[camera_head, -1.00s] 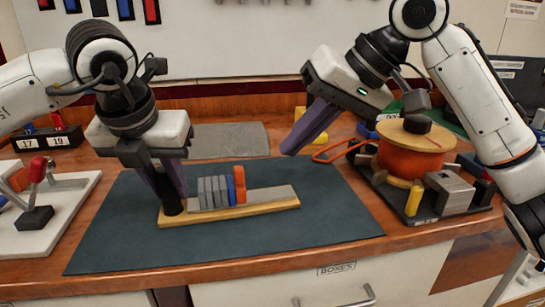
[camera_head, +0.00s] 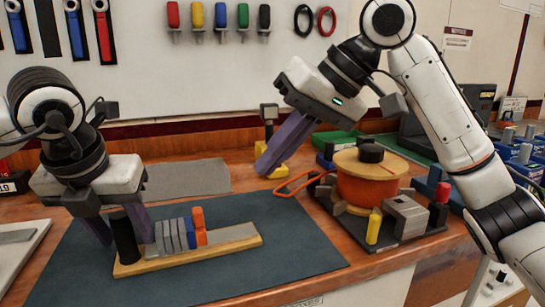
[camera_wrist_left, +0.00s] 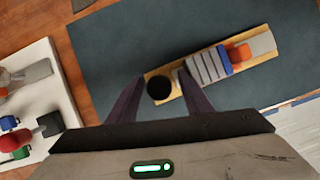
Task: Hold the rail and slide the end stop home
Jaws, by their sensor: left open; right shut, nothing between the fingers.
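The rail is a grey strip (camera_head: 232,234) on a long wooden base (camera_head: 190,257) with a black post (camera_head: 124,238) at its left end. Several grey blocks (camera_head: 170,236), a blue block (camera_head: 190,233) and an orange piece (camera_head: 199,222), likely the end stop, stand in a row on it. Bare rail shows right of the orange piece. My left gripper (camera_head: 126,238) is open, its fingers either side of the post; the left wrist view shows the post (camera_wrist_left: 158,88) between them. Contact cannot be told. My right gripper (camera_head: 266,170) is shut and empty, raised behind the rail's right end.
The rail lies on a dark mat (camera_head: 270,265). A grey pad (camera_head: 187,178) lies behind it. A white board (camera_wrist_left: 40,95) is on the left. The mat's right side is clear.

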